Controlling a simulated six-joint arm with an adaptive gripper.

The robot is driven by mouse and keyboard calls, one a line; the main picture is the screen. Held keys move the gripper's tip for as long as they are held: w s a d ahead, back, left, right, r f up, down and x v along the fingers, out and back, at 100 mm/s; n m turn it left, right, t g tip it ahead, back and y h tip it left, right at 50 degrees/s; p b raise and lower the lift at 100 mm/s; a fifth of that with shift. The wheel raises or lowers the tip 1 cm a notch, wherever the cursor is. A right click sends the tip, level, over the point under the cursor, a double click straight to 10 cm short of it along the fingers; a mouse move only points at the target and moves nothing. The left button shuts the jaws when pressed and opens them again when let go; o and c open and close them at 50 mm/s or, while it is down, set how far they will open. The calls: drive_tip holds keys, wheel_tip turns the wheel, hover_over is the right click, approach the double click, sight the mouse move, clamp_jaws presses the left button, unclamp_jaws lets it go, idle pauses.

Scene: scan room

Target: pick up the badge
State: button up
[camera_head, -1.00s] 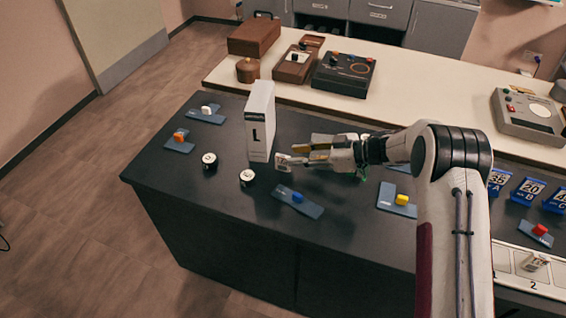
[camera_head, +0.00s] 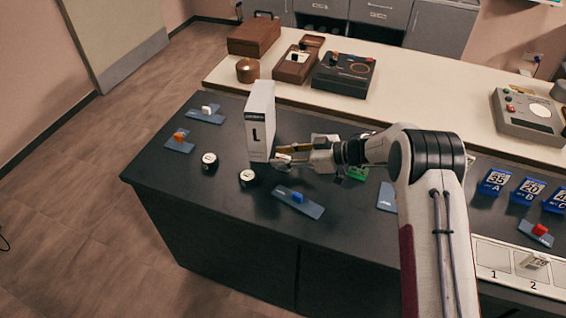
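I cannot single out the badge for certain. A small pale piece with print (camera_head: 534,262) lies tilted on slot 2 of the white numbered strip (camera_head: 510,284) at the lower right, far from my gripper. My gripper (camera_head: 279,156) points left, low over the dark counter, at the lower right edge of the tall white box marked L (camera_head: 261,124). Its fingertips look close to the box; I cannot tell if they touch it. Small pale shapes show at the tips, too small to tell whether they are the fingers or something held.
Black-and-white round pieces (camera_head: 209,162) (camera_head: 247,178) and a blue block on a slate plate (camera_head: 298,199) are near my gripper. A green piece (camera_head: 357,173) lies under my arm. Blue number cards (camera_head: 494,181) stand at right. The counter's front left is clear.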

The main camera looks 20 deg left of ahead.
sight(283, 156)
idle(0.3)
clamp_jaws()
drive_tip(key=shift+r, duration=0.15)
drive_tip(key=shift+r, duration=4.9)
